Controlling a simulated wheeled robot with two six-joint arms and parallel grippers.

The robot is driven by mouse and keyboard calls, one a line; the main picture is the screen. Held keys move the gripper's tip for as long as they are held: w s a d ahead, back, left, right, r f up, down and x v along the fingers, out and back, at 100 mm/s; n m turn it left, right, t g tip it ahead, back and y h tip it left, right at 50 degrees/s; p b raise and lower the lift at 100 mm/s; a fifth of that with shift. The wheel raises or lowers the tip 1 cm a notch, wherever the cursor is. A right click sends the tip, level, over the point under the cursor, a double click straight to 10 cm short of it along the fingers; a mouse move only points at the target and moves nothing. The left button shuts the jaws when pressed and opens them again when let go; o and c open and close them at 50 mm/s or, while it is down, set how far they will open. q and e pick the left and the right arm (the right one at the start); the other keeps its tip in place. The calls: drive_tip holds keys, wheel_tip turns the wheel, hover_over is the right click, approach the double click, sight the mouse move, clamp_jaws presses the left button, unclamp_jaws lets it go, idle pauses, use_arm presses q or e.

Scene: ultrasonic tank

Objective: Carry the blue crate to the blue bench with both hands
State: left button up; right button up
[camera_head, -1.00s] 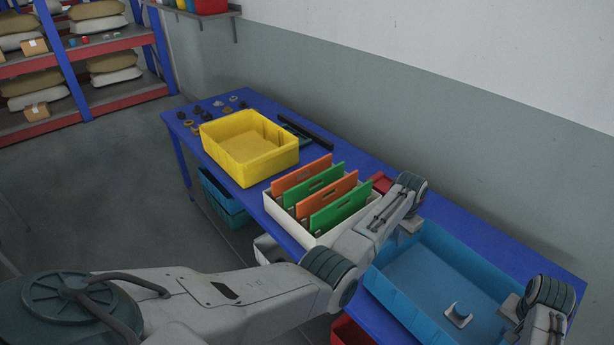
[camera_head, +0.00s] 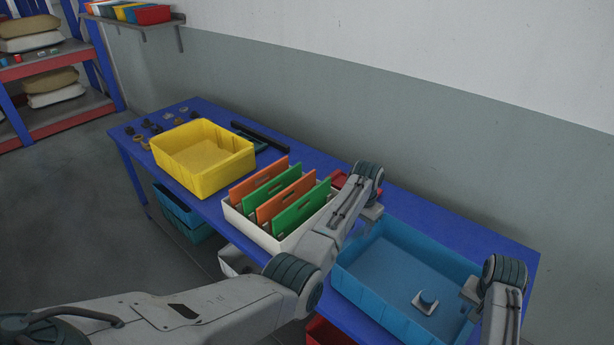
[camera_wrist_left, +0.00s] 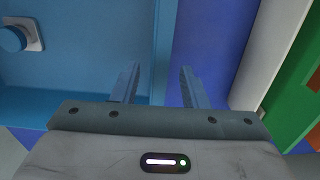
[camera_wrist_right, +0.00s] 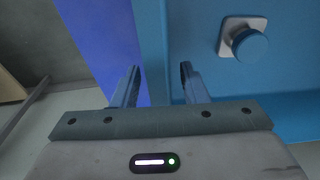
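The blue crate (camera_head: 440,258) sits at the right part of the blue bench (camera_head: 500,236); I cannot tell whether its base rests fully on the top. My left gripper (camera_head: 372,212) is at the crate's left wall. In the left wrist view, its fingers (camera_wrist_left: 158,84) are apart with the crate's rim (camera_wrist_left: 163,50) between them. My right gripper (camera_head: 470,290) is at the crate's right wall. In the right wrist view, its fingers (camera_wrist_right: 160,84) are apart on either side of the rim (camera_wrist_right: 150,40). Both grippers look open, with gaps beside the rim.
A grey-based part with a blue round top (camera_head: 427,299) lies inside the crate. A white bin (camera_head: 245,226) with orange and green dividers stands left of my left gripper. A yellow bin (camera_head: 203,182) is farther left. A red tray (camera_head: 340,179) lies behind my left arm.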

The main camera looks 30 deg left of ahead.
drive_tip(key=shift+r, duration=0.3)
use_arm(q)
wheel_tip(320, 180, up, 9)
use_arm(e)
drive_tip(key=r, duration=0.4)
drive_tip(key=s+r, duration=0.1)
drive_tip(key=r, duration=0.2)
drive_tip(key=shift+a, duration=0.15)
use_arm(q)
drive_tip(key=shift+s+f, duration=0.15)
use_arm(e)
drive_tip(key=shift+f, duration=0.15)
